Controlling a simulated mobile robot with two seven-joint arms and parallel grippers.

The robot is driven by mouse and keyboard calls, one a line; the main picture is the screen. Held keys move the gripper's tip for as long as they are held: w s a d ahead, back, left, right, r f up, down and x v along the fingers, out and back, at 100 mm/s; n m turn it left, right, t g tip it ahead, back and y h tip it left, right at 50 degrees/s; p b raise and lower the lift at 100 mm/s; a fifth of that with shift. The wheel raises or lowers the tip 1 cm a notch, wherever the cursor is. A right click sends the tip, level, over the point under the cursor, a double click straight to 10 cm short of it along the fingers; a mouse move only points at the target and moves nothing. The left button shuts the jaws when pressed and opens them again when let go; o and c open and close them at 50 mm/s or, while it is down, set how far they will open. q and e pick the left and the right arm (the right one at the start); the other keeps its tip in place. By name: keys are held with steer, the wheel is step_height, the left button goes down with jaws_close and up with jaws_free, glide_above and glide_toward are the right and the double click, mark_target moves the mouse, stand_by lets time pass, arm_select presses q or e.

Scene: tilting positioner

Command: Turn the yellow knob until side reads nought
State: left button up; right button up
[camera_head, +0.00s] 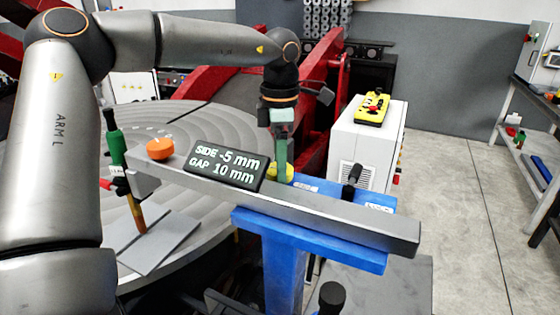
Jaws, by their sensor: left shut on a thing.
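The yellow knob (279,173) sits on the grey beam (330,211), just behind and right of the black display (227,165). The display reads SIDE -5 mm and GAP 10 mm. My left gripper (281,165) comes down from above and is shut on the yellow knob; its fingers hide part of the knob. An orange knob (160,149) stands at the left end of the beam. A green and copper-coloured torch (126,165) hangs at that end, its tip near the grey plates (160,243). My right gripper is not in view.
A blue stand (283,258) carries the beam. A large round grey table (205,125) lies behind it, with red framework (325,100) beyond. A white cabinet (368,140) with a yellow control box (372,109) stands at right.

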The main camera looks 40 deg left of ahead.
arm_select(q)
steer(key=shift+w+r+m, duration=0.1)
steer(key=shift+m, duration=0.4)
steer(key=o, duration=1.4)
steer(key=shift+c, duration=0.2)
step_height(320, 180, up, 12)
steer(key=shift+r, duration=0.25)
